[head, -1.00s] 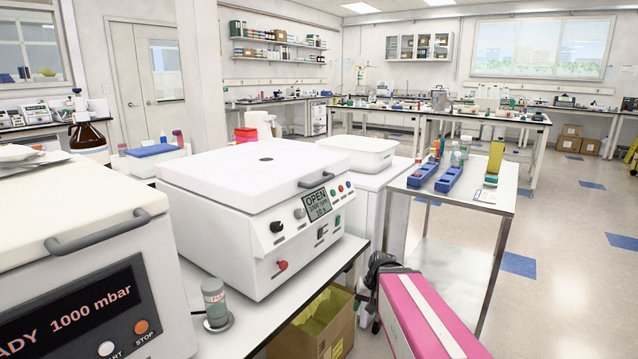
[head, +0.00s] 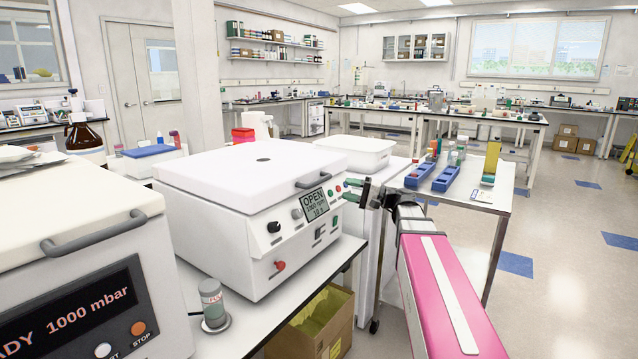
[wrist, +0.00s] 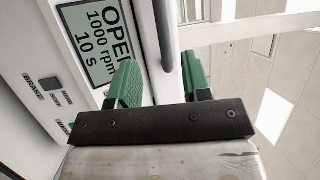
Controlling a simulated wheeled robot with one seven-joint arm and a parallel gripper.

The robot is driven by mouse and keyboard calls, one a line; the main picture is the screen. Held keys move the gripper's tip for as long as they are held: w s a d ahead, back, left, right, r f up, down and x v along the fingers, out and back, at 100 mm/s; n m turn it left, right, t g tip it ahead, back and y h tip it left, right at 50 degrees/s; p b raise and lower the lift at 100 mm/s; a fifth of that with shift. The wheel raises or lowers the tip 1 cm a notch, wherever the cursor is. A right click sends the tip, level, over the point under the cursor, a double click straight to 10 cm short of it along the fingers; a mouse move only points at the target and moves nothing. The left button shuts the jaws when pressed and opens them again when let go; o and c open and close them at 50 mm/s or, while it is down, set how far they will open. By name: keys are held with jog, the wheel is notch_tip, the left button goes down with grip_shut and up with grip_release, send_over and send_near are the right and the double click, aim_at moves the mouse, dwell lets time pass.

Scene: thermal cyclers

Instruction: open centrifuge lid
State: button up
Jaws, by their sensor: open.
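The centrifuge (head: 236,235) is a white box on the bench, left of centre in the head view. Its flat white lid (head: 225,173) lies down, with a small dark hole on top. A grey bar handle (head: 324,175) is on the lid's front edge, above a display reading OPEN, 1000 rpm, 10 s. My gripper (head: 347,191) has green fingers and is open and empty, just right of the handle and display. In the wrist view, the handle (wrist: 165,38) runs between the lines of the two fingers of my gripper (wrist: 162,80); it appears ahead of them, not clasped.
A vacuum device (head: 85,270) with a 1000 mbar display stands at the left. A small capped bottle (head: 212,302) stands on the bench before the centrifuge. A white tub (head: 355,153) sits behind right. A cart (head: 478,198) with blue racks is at right; a cardboard box (head: 318,330) is below.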

aim_at(319, 181)
jog(key=x, duration=1)
jog(key=shift+w+a+r, duration=0.15)
jog(key=shift+a+r, duration=0.1)
jog(key=shift+a, duration=0.1)
grip_shut()
